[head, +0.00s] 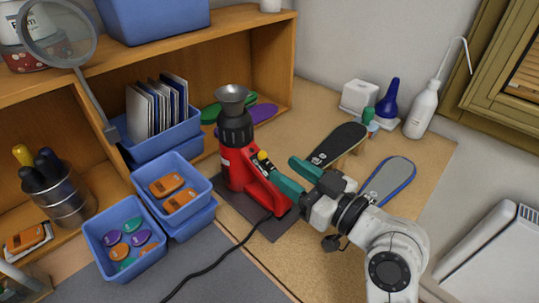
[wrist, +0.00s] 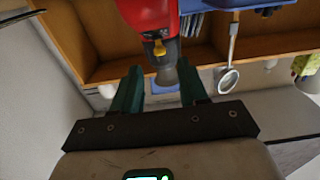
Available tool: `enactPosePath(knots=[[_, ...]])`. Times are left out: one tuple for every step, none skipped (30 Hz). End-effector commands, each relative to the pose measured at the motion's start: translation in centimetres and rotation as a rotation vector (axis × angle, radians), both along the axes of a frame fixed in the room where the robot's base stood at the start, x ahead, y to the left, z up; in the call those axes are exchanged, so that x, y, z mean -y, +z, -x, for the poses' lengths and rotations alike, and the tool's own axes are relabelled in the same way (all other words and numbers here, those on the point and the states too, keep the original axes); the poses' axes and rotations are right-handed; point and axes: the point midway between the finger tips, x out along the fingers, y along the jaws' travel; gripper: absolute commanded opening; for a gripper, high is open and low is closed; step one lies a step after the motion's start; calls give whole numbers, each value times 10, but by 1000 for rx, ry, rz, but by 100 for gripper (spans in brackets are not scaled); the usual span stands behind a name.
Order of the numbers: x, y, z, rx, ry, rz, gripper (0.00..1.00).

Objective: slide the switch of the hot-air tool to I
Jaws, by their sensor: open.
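The hot-air tool (head: 239,168) stands upright on a dark plate, with a red body, a black upper part and a grey funnel-like nozzle at the top. A small yellow piece (head: 262,155), which looks like its switch, sticks out on the side facing my gripper, above a dark label. The label's marks and the switch position are too small to read. My gripper (head: 284,169) is open and empty just right of the tool, its teal fingers pointing at it. In the wrist view the yellow piece (wrist: 159,50) shows beyond and between the fingertips, apart from them.
A black cable runs from the tool's base across the front. Blue bins (head: 124,240) with small colored pieces stand left of the tool. Insole-shaped pieces (head: 389,182) lie right and behind my gripper. A white squeeze bottle (head: 421,110) stands farther back. A wooden shelf (head: 265,62) closes the rear.

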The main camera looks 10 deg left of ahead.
Motion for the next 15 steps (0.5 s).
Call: enactPosePath(knots=[[-9, 2, -6, -1, 3, 1, 43], [-13, 2, -9, 0, 2, 0, 43], [-18, 2, -14, -1, 2, -1, 43], [-22, 2, -16, 0, 2, 0, 43], [-25, 2, -19, -1, 3, 1, 43], [-29, 1, -22, 0, 1, 0, 43], [-32, 2, -25, 1, 1, 1, 43], [-34, 1, -27, 1, 0, 1, 43], [-37, 1, -29, 1, 0, 1, 43], [-39, 1, -30, 0, 1, 1, 43], [-40, 0, -31, 0, 1, 1, 43], [-42, 0, -32, -1, 1, 1, 43], [-43, 0, -33, 0, 1, 1, 43], [-43, 0, -33, 0, 0, 1, 43], [-44, 0, -34, 1, 0, 1, 43]])
